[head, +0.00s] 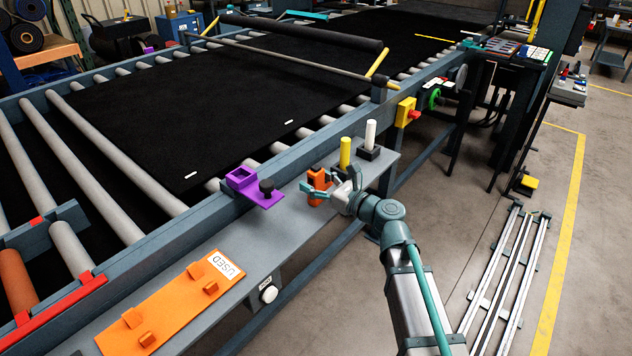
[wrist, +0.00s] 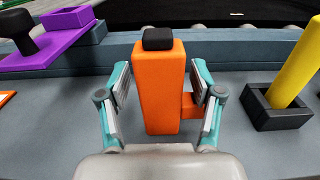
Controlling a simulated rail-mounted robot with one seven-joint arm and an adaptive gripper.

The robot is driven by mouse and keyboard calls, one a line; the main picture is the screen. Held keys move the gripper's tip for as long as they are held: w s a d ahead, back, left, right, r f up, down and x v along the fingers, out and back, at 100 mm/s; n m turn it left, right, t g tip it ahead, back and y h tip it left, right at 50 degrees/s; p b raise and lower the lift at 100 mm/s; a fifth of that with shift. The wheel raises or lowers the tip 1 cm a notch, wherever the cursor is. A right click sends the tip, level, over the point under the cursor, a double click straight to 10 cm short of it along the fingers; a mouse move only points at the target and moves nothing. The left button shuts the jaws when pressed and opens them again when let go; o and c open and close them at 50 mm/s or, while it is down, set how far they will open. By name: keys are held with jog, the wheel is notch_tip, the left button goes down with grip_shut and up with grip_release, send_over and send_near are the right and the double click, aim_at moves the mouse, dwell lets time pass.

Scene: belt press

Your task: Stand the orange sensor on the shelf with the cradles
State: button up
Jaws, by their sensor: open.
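The orange sensor (head: 317,181) is an upright block with a black cap and a small side stub. It stands on the grey shelf (head: 375,172) beside the conveyor; it is central in the wrist view (wrist: 160,90). My gripper (head: 329,186) is open around it, one teal finger on each side. In the wrist view a gap shows at the left finger; the right finger is close to the stub, and I cannot tell if it touches. An orange plate (head: 172,305) with small raised blocks and a "USED" label lies on the near part of the shelf.
A purple bracket (head: 257,192) with a black knob is left of the sensor. A yellow cylinder (head: 345,153) and a white cylinder (head: 370,134) stand in black bases to its right. The conveyor side rail (head: 215,213) runs behind. Bare shelf lies between bracket and orange plate.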

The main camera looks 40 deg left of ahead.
jog(key=d+b, duration=0.2)
jog(key=d, duration=1)
jog(key=s+d+f+n+h, duration=0.1)
jog(key=d+f+n+h, duration=0.15)
jog(key=d+f, duration=0.75)
jog(key=s+d+f+n+g+h, duration=0.15)
jog(key=d+f+h, duration=0.25)
jog(key=f, duration=1.1)
jog(key=s+d+f+n+h, duration=0.25)
jog(key=d+f, duration=0.45)
jog(key=f, duration=0.6)
jog(key=s+d+f+n+g+h, duration=0.3)
jog(key=s+d+f+n+h, duration=0.25)
jog(key=s+d+f, duration=0.75)
jog(key=s+d+f+n+g+h, duration=0.1)
jog(key=s+d+f+n, duration=0.2)
jog(key=s+d, duration=0.4)
jog(key=s+d+f+n+g+h, duration=0.2)
jog(key=s+d+f+n, duration=0.1)
jog(key=s+d, duration=0.3)
jog(key=shift+s+d+f+n, duration=0.15)
jog(key=shift+s+d+n, duration=0.2)
jog(key=shift+d, duration=0.35)
jog(key=shift+h, duration=0.25)
